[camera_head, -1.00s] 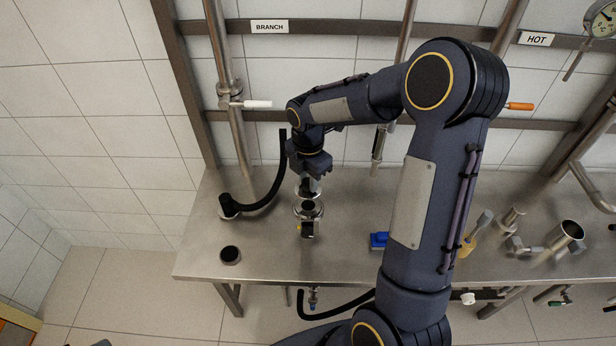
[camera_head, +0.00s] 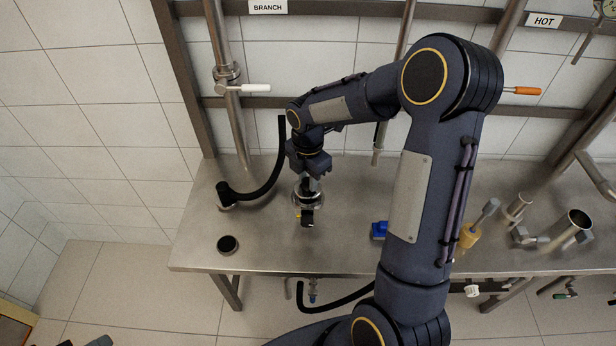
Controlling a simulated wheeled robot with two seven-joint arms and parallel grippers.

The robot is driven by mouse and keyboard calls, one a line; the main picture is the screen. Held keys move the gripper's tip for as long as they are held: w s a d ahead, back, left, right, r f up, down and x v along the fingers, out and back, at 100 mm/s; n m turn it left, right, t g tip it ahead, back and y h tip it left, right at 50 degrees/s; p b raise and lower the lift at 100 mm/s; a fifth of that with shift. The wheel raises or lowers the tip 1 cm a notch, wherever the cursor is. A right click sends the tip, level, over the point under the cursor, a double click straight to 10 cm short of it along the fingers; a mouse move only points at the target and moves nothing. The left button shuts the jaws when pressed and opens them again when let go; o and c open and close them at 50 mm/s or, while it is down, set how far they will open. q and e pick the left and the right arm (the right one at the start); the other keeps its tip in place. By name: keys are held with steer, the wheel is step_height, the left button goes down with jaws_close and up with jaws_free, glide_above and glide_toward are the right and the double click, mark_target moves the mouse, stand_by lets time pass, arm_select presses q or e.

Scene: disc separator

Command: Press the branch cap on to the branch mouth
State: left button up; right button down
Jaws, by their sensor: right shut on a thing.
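My right gripper (camera_head: 311,176) points down over the steel table, shut on a small metal piece that looks like the branch cap; the fingers mostly hide it. Directly below stands a short steel fitting with a round flange (camera_head: 307,200), which I take for the branch mouth, with a black and yellow part low on its front. The held piece is at the top of this fitting, lined up with it. I cannot tell whether it is seated or just touching. My left gripper is not in view.
A black hose (camera_head: 262,190) curves on the table to the left. A round black piece (camera_head: 228,244) lies near the front left edge. A pipe with a white-handled valve (camera_head: 255,88) stands behind.

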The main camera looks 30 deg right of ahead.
steer(key=shift+f+b, duration=0.5)
steer(key=shift+f, duration=0.2)
steer(key=shift+f, duration=0.25)
steer(key=c, duration=1.1)
jaws_free()
step_height(320, 180, up, 7)
steer(key=shift+r+b, duration=0.2)
steer(key=shift+b, duration=0.4)
steer(key=shift+r+p, duration=0.45)
steer(key=shift+r, duration=0.3)
step_height(320, 180, up, 3)
steer(key=p, duration=0.2)
steer(key=shift+p, duration=0.3)
